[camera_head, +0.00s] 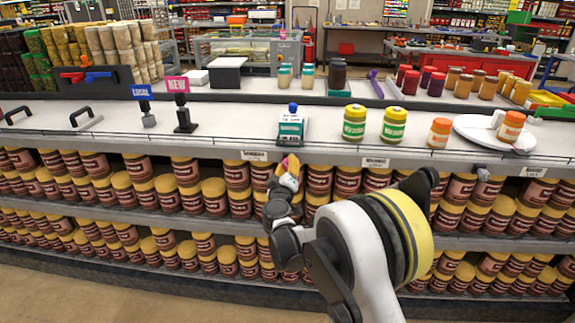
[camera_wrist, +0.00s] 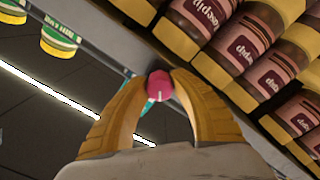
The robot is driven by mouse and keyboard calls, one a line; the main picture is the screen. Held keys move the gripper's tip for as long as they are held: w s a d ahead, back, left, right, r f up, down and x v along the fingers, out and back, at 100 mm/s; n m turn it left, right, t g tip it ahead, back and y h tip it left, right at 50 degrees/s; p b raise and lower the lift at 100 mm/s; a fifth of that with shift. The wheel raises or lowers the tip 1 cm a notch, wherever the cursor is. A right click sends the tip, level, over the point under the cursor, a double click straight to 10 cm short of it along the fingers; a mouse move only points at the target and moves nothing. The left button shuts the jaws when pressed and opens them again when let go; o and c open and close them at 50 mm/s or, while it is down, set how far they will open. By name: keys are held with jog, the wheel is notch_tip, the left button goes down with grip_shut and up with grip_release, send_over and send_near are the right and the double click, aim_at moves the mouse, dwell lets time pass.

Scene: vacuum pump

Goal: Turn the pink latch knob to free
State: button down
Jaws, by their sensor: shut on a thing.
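The pink knob (camera_wrist: 159,86) shows in the wrist view as a small round pink-red cap with a pale mark near its lower edge. It sits between the two orange fingertips of my gripper (camera_wrist: 158,78), which are closed on its sides. In the head view my gripper (camera_head: 290,164) is in front of the shelf edge, just below a small teal and white device (camera_head: 291,128) with a blue top. I cannot make out the knob clearly in the head view. Part of something teal shows behind the knob in the wrist view.
Two small signs (camera_head: 178,86) stand at left. Rows of yellow-lidded jars (camera_head: 213,190) fill the lower shelves close to my gripper. A thin wire rail runs along the counter front.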

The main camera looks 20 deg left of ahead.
jog(key=n, duration=0.5)
jog(key=shift+n, duration=0.3)
jog(key=n, duration=0.4)
jog(key=shift+n, duration=0.3)
jog(key=c, duration=1.1)
grip_release()
jog(key=shift+o, duration=0.2)
jog(key=shift+s, duration=0.15)
jog(key=v, duration=1.1)
jog(key=shift+s, duration=0.4)
